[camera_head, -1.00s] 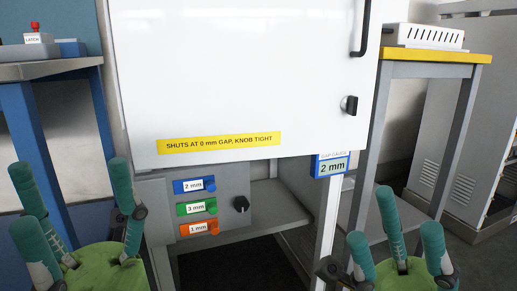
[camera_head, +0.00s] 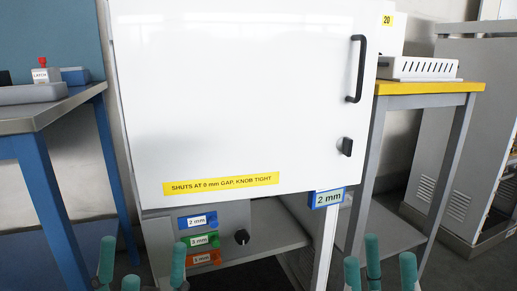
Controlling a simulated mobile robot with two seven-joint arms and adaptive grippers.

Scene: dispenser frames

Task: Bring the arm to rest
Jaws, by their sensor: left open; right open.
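My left gripper (camera_head: 143,270) shows at the bottom left of the head view, with only its teal fingertips in frame. The fingers are spread and nothing shows between them. My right gripper (camera_head: 378,268) shows at the bottom, right of the middle, also as spread teal fingertips, with nothing seen between them. Both palms and arms are below the picture. Both grippers appear in front of and below the white cabinet door (camera_head: 240,100), and I cannot tell their distance from it.
The door has a black handle (camera_head: 357,70), a black knob (camera_head: 345,147) and a yellow label (camera_head: 221,184). Below it are a grey panel with coloured tags (camera_head: 241,220) and a blue 2 mm sign (camera_head: 328,198). A blue-legged table (camera_head: 50,115) stands left, a yellow-edged table (camera_head: 430,89) right.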

